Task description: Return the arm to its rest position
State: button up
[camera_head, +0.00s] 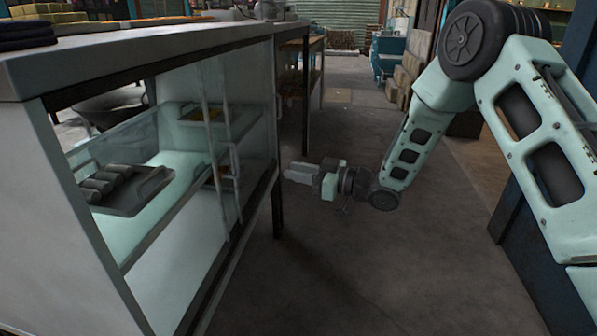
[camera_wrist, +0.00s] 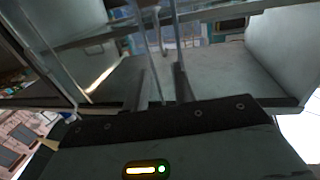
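My gripper (camera_head: 298,173) is at the end of my bent arm, low beside the glass-fronted cabinet (camera_head: 25,150). It points left toward the cabinet's front. In the wrist view, its two dark fingers (camera_wrist: 161,88) stand apart, with nothing clearly held between them. Upright door handles (camera_wrist: 160,28) appear beyond the fingers. In the head view, the handles (camera_head: 236,170) are left of the gripper, with a gap visible between them and the fingertips. My arm runs up and right from the gripper, over the aisle.
Bare floor (camera_head: 370,270) lies below my arm. Boxes (camera_head: 410,65) and a blue machine (camera_head: 388,57) stand farther back.

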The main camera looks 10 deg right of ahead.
jog(key=s+a+r+m+g+h, duration=0.2)
jog(key=s+a+h, duration=0.3)
jog(key=s+h, duration=0.3)
jog(key=s+d+m+g+h, duration=0.1)
jog(key=s+d+g+h, duration=0.2)
jog(key=s, duration=1.2)
jog(key=s+d+g+h, duration=0.2)
jog(key=s+g+h, duration=0.15)
jog(key=s, duration=1.15)
notch_tip(320, 180, up, 22)
jog(key=s+g+p, duration=0.1)
jog(key=p, duration=2)
jog(key=shift+s+d+r+m+p, duration=0.15)
jog(key=shift+d+r+m+p, duration=0.05)
jog(key=shift+r+m+p, duration=0.1)
